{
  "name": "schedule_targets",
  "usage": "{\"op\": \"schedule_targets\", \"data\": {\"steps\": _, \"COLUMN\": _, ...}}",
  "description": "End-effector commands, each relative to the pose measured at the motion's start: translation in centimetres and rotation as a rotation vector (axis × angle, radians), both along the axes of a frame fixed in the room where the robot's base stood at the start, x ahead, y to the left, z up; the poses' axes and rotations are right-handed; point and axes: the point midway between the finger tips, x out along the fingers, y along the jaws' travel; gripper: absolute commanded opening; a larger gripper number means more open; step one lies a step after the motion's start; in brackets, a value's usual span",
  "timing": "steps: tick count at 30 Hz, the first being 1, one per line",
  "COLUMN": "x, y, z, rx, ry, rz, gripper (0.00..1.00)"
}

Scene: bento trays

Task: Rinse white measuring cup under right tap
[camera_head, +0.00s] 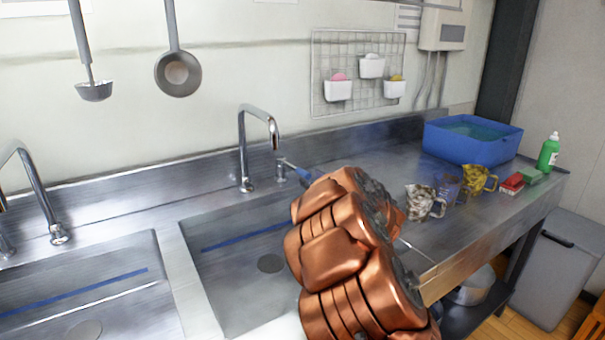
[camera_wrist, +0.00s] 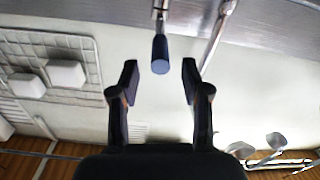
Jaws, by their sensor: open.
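The right tap (camera_head: 243,150) stands behind the right-hand sink, and no stream shows at its spout. Its lever with a blue grip (camera_head: 303,174) points toward my arm. In the wrist view the blue grip (camera_wrist: 160,54) lies between the tips of my gripper (camera_wrist: 160,78), with a gap on both sides. My gripper is open and empty; in the head view my copper-coloured arm hides it. The white measuring cup (camera_head: 421,198), with grey mottling, stands upright on the counter right of my arm.
A clear bluish cup (camera_head: 447,187) and a yellow cup (camera_head: 477,179) stand beside the white one. A blue tub (camera_head: 470,150), a red item (camera_head: 511,184) and a green bottle (camera_head: 549,151) are farther right. The left tap (camera_head: 40,195) serves another sink.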

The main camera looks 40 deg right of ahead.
Motion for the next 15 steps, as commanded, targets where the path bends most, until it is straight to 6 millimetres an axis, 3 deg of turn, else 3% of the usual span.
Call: {"op": "schedule_targets", "data": {"steps": 15, "x": 5.8, "y": -0.2, "z": 0.0, "rx": 0.001, "ry": -0.002, "rz": 0.000, "gripper": 0.47}}
